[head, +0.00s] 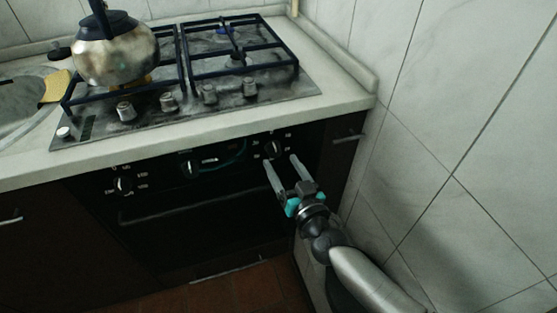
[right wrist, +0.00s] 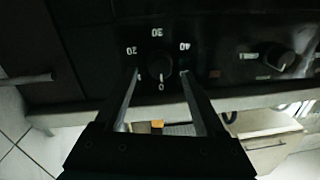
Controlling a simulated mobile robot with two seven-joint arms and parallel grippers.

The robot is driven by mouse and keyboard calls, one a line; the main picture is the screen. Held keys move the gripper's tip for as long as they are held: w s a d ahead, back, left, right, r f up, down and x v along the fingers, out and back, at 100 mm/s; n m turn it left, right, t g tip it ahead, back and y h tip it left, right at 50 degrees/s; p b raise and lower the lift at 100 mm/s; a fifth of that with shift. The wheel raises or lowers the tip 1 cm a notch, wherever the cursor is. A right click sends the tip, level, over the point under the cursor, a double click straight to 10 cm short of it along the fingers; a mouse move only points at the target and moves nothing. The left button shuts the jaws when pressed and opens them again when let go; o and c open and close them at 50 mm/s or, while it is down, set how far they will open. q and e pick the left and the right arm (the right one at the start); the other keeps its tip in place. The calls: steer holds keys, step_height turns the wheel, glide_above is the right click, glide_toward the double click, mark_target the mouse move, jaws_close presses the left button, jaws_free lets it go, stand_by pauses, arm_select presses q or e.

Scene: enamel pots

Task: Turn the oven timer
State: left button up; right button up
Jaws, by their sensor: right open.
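The oven timer is a dark round knob (head: 273,149) at the right end of the black oven panel. In the right wrist view the timer knob (right wrist: 158,72) shows with white numbers around it, 20, 30, 40 and a 0. My right gripper (head: 280,161) is open in front of the timer. In the right wrist view its two fingertips (right wrist: 158,71) appear on either side of the knob, with gaps; I cannot tell whether they reach its depth. My left gripper is out of view.
Two more oven knobs, the middle one (head: 188,168) and the left one (head: 123,184), sit on the panel. The oven handle (head: 185,205) runs below. A kettle (head: 118,52) stands on the gas hob (head: 265,97) above. A tiled wall (head: 470,130) is close on the right.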

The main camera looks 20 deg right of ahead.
mark_target(274, 150)
steer(key=shift+w+a, duration=0.15)
steer(key=shift+w, duration=1.3)
steer(key=shift+c, duration=0.4)
jaws_close()
